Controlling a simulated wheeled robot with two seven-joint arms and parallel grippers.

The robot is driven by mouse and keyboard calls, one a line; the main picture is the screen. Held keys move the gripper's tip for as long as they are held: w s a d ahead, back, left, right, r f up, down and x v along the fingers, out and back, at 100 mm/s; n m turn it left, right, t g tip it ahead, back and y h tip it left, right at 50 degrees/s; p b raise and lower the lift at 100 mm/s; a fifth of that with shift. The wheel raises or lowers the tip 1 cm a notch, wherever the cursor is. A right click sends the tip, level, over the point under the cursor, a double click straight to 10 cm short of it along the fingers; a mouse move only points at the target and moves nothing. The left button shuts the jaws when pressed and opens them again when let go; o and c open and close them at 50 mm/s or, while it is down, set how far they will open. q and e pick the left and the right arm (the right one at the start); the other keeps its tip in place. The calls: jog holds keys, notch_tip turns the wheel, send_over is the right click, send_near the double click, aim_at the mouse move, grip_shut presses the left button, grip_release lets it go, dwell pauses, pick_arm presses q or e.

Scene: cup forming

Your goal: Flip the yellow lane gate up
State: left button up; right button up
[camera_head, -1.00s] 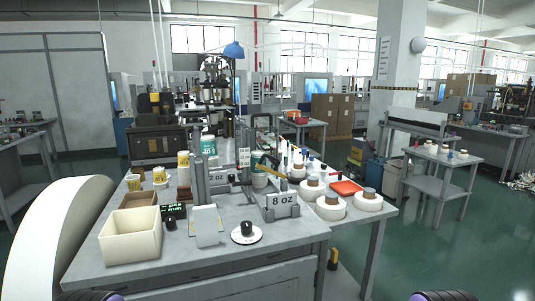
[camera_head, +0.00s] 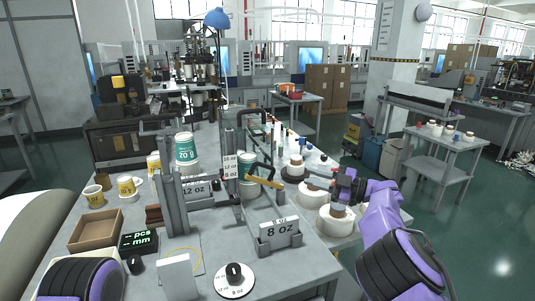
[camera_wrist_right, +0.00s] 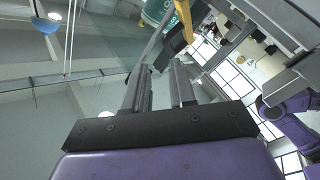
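The yellow lane gate (camera_head: 265,181) is a short yellow bar on the grey lane fixture, sloping down to the right beside a black handle. It also shows in the right wrist view (camera_wrist_right: 184,18), at the top, beyond my fingertips. My right gripper (camera_head: 338,184) is to the right of the gate, apart from it, above the white rolls. In the right wrist view its two fingers (camera_wrist_right: 158,80) stand apart with nothing between them. My left arm shows only at the bottom left; its gripper is out of view.
The 8 oz bin (camera_head: 279,232) stands in front of the gate. A 12 oz label (camera_head: 195,188) and a stack of cups (camera_head: 186,150) are left of it. White rolls (camera_head: 334,220) sit at the right. A dial (camera_head: 234,280) lies near the front edge.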

aim_at(264, 165)
jog(key=w+a+r+g+p, duration=0.1)
jog(key=a, duration=0.3)
jog(key=a+r+n+p, duration=0.1)
jog(key=a, duration=0.4)
jog(key=w+a+n+g+p, duration=0.1)
jog(key=a+p, duration=0.1)
jog(key=a, duration=0.2)
jog(key=shift+w+a+r+g, duration=0.15)
jog(key=shift+w+r+g, duration=0.15)
jog(key=shift+w+r, duration=0.1)
pick_arm(q)
jog(key=r, duration=0.4)
jog(key=shift+w+r, duration=0.25)
